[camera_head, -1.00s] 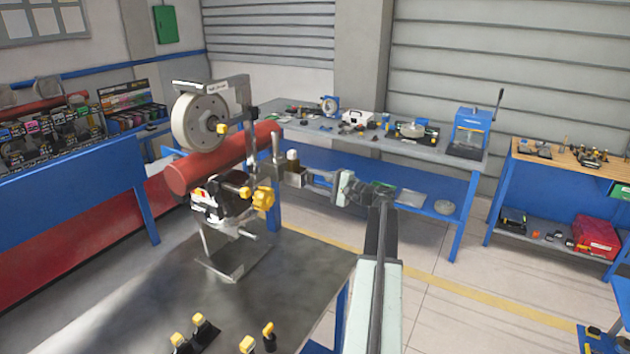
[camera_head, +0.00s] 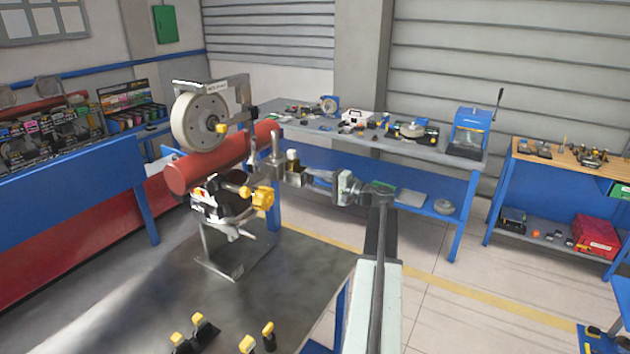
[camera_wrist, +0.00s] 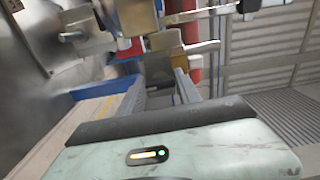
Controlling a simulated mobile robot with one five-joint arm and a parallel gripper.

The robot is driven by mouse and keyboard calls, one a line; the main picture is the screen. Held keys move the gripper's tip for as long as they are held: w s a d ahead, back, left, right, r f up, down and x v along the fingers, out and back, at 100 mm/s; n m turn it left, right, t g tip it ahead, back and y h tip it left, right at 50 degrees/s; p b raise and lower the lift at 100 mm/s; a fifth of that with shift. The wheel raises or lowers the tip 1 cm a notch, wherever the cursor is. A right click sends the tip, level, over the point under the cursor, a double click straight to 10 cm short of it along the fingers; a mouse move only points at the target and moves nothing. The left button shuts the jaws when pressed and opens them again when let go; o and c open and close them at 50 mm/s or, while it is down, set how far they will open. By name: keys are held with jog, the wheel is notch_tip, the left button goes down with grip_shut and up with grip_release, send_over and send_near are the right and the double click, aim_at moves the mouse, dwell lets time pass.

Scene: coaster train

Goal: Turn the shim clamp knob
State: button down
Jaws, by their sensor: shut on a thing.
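My gripper (camera_head: 262,168) is at the right side of the clamp fixture, below the grey wheel (camera_head: 198,122) and beside the red cylinder (camera_head: 210,165). It is shut on the shim clamp knob, which is mostly hidden by the jaws. A yellow lobed knob (camera_head: 263,198) sticks out just below the gripper, with a smaller yellow cap (camera_head: 245,191) to its left. In the wrist view, metal parts and a yellowish piece (camera_wrist: 165,40) crowd the top; the contact itself is not clear.
The fixture stands on a dark bench top (camera_head: 170,300). Several yellow-topped clamps (camera_head: 247,344) sit near its front edge. A blue-framed workbench (camera_head: 385,145) stands behind my arm. Open floor lies to the right.

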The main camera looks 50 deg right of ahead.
jog(key=c, duration=0.8)
grip_release()
jog(key=shift+c, duration=0.2)
jog(key=v, duration=0.8)
jog(key=shift+f, duration=0.1)
